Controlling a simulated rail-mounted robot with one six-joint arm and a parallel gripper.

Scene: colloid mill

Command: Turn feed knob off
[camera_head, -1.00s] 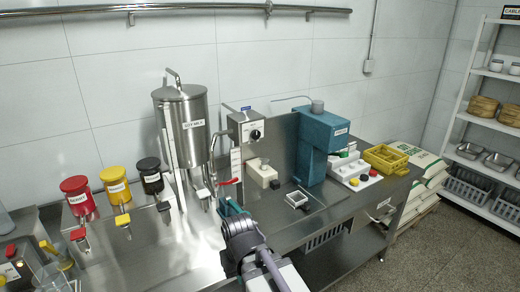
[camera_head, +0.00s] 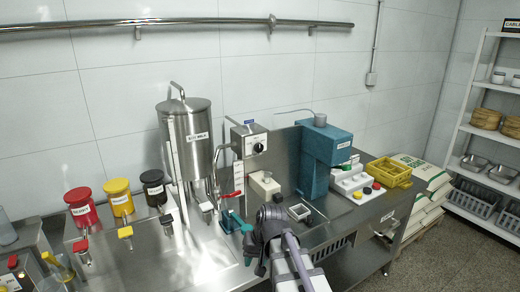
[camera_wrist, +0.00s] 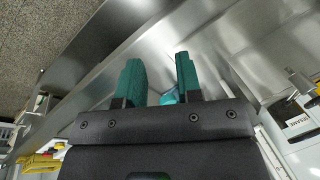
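A black round knob (camera_head: 258,148) sits on the front of a grey metal control box (camera_head: 247,140) beside the steel soy milk tank (camera_head: 187,135). I cannot read a label that marks it as the feed knob, and its setting is too small to tell. My gripper (camera_head: 236,222) is low in front of the box, below and left of the knob, near a red lever handle (camera_head: 231,195). In the wrist view its two teal fingers (camera_wrist: 160,78) stand apart with a gap between them. A small teal patch (camera_wrist: 168,98) shows in the gap; I cannot tell what it is.
Red (camera_head: 81,208), yellow (camera_head: 119,198) and black (camera_head: 153,188) dispensers stand at left on the steel counter (camera_head: 185,255). A teal machine (camera_head: 327,145), a white tray (camera_head: 352,184) and a yellow crate (camera_head: 388,172) stand to the right. The air before the box is clear.

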